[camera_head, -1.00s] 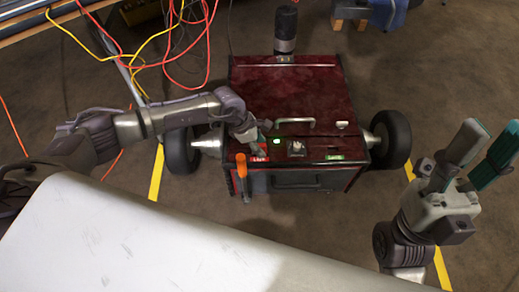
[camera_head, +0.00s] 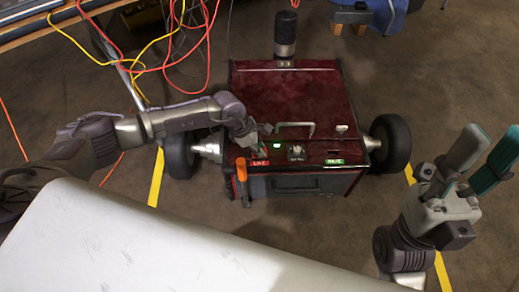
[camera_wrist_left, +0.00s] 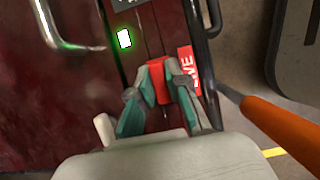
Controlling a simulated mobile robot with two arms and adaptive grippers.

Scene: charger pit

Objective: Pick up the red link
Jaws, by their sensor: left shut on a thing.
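The red link (camera_wrist_left: 158,80) is a small red block between the teal pads of my left gripper (camera_wrist_left: 160,77) in the left wrist view. The gripper is shut on it, close to the panel beside the red LIVE label (camera_wrist_left: 189,72). In the head view the left gripper (camera_head: 258,134) is over the front left of the dark red wheeled box (camera_head: 290,88); the link is hard to make out there. I cannot tell whether the link still touches the panel. My right gripper (camera_head: 480,155) is open and empty at the right, away from the box.
The panel has a lit green indicator (camera_head: 277,146), a knob (camera_head: 297,152) and a green SAFE label (camera_head: 334,162). A metal handle (camera_head: 297,125) stands up behind them. An orange-handled tool (camera_head: 241,170) hangs at the front left. Cables (camera_head: 185,45) hang behind; open floor lies right.

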